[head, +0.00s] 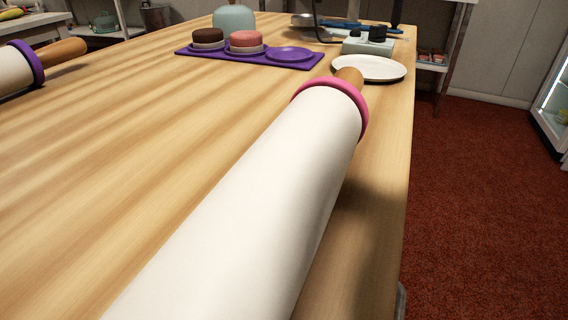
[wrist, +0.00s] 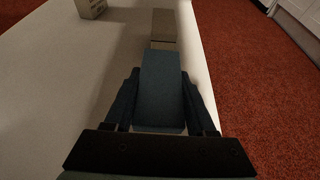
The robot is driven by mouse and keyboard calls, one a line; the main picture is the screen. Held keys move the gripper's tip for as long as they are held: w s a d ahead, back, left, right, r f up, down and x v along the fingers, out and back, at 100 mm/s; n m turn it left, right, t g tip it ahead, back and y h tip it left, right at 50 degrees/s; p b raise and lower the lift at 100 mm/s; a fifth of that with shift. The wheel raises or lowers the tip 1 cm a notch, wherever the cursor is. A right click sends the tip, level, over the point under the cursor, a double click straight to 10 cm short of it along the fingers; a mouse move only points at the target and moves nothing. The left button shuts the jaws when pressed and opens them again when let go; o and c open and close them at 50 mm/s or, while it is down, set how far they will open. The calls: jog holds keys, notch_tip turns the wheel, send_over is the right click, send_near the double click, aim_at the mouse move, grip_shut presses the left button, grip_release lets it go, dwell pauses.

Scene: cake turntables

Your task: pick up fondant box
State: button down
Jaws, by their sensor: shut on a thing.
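In the wrist view my gripper (wrist: 160,84) is shut on a blue-grey box (wrist: 160,97), with one dark finger along each side of it. I take this as the fondant box; no label can be read on it. The box lies lengthwise between the fingers, over a pale surface (wrist: 62,95). Whether it touches that surface cannot be told. A tan-grey block (wrist: 163,25) shows just beyond its far end. My gripper and the held box do not show in the head view.
A small printed box (wrist: 92,8) stands farther left on the pale surface. Red carpet lies beyond its right edge. In the head view a big white rolling pin (head: 255,185) with a pink ring lies along the wooden table (head: 130,140). A purple tray (head: 225,58) holds cakes farther back.

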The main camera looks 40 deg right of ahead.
notch_tip(320, 180, up, 3)
jog(key=shift+f+p, duration=0.1)
jog(key=shift+p, duration=0.85)
jog(key=s+a+p, duration=0.6)
jog(key=s+a, duration=0.6)
jog(key=s, duration=0.1)
jog(key=shift+a+f, duration=0.25)
jog(key=shift+f, duration=0.2)
